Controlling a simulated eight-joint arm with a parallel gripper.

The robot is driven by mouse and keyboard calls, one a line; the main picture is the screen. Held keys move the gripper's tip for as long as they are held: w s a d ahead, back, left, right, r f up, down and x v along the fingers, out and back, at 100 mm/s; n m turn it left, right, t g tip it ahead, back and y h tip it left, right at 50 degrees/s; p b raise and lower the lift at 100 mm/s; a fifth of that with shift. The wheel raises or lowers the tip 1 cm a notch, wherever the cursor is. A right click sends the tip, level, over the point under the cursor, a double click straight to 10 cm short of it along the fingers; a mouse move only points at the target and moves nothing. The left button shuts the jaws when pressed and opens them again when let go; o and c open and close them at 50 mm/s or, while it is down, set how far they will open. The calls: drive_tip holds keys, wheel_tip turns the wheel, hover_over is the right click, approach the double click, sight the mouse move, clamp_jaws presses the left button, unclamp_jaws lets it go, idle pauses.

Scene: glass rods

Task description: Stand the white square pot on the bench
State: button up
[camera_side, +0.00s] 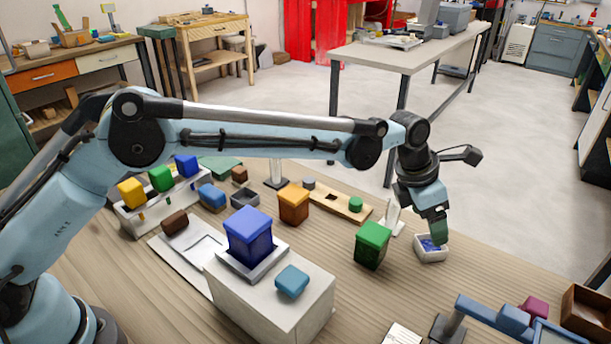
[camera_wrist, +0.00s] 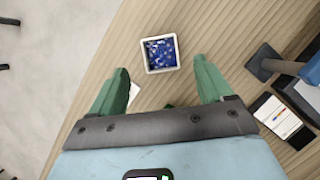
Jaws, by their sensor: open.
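The white square pot (camera_side: 432,254) sits upright on the wooden bench near its right back edge, with blue contents showing inside. In the wrist view the pot (camera_wrist: 147,68) is seen from above, just beyond the green fingertips and roughly centred between them. My gripper (camera_side: 438,238) points down at the pot, its green fingers overlapping the pot's upper part in the side view. My gripper (camera_wrist: 161,66) is open, with nothing seen held between its fingers. Whether a finger touches the pot I cannot tell.
A green block (camera_side: 372,246) stands left of the pot, with a clear upright piece (camera_side: 392,216) behind it. A blue-topped stand (camera_side: 480,308) and a brown wooden box (camera_side: 588,312) are at the front right. Bare bench lies in front of the pot.

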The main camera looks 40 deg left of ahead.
drive_tip(key=s+a+r+m+t, duration=0.1)
drive_tip(key=s+a+r+m, duration=0.25)
drive_tip(key=a, duration=0.25)
drive_tip(key=s+a+r+m+y, duration=0.1)
drive_tip(key=s+a+r+m, duration=0.2)
drive_tip(key=a+r+m, duration=0.3)
drive_tip(key=s+a+r+m+t, duration=0.1)
drive_tip(key=s+a+r+m, duration=0.2)
drive_tip(key=a, duration=0.4)
drive_tip(key=s+a+f+m+t+y, duration=0.1)
drive_tip(key=s+a+f+m, duration=0.2)
drive_tip(key=s+a+m, duration=0.3)
drive_tip(key=s+a+f+m+t+y, duration=0.1)
drive_tip(key=s+a+f+m, duration=0.1)
drive_tip(key=s+a+m, duration=0.4)
drive_tip(key=s+m, duration=0.2)
drive_tip(key=shift+s+f, duration=0.4)
drive_tip(key=shift+a+m, duration=0.1)
drive_tip(key=shift+m, duration=0.15)
drive_tip(key=shift+c, duration=0.5)
